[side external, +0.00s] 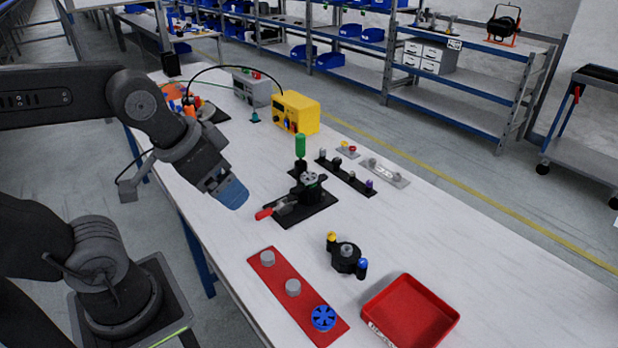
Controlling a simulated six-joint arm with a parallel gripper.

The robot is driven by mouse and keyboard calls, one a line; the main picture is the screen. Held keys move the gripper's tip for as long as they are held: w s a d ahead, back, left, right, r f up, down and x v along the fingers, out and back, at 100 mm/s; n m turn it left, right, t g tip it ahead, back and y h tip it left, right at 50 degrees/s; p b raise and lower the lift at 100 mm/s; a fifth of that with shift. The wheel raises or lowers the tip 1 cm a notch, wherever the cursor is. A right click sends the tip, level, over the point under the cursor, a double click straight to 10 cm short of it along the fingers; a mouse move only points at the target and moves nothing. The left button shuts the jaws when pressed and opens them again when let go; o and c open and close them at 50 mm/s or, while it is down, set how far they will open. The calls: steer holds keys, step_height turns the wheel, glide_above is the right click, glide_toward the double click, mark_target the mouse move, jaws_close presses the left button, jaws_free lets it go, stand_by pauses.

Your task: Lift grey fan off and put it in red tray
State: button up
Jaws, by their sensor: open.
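My gripper (236,196), with blue fingers, hangs tilted down over the left edge of the white table. It is open, with nothing seen in it, to the left of the black fixture (305,205) and apart from it. A small greyish round part (311,179) sits on top of this fixture, which has a red-handled clamp (270,212); it may be the grey fan, but is too small to tell. A blue fan (323,318) lies on the red strip (280,272). The red tray (410,313) is at the front right and looks empty.
Two grey cylinders (267,258) stand on the red strip. A black holder (346,258) with yellow and blue knobs is behind the tray. A green-handled post (300,147) rises behind the fixture. A yellow box (296,113) stands further back. The table's right side is clear.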

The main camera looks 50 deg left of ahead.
steer(key=shift+r, duration=0.1)
steer(key=n+g, duration=0.6)
steer(key=n, duration=1.2)
glide_above(309, 176)
steer(key=f, duration=1.9)
steer(key=shift+d, duration=0.2)
steer(key=shift+a+f, duration=0.15)
steer(key=shift+f, duration=1.2)
steer(key=shift+a+f, duration=0.15)
steer(key=shift+f, duration=1.15)
steer(key=c, duration=1)
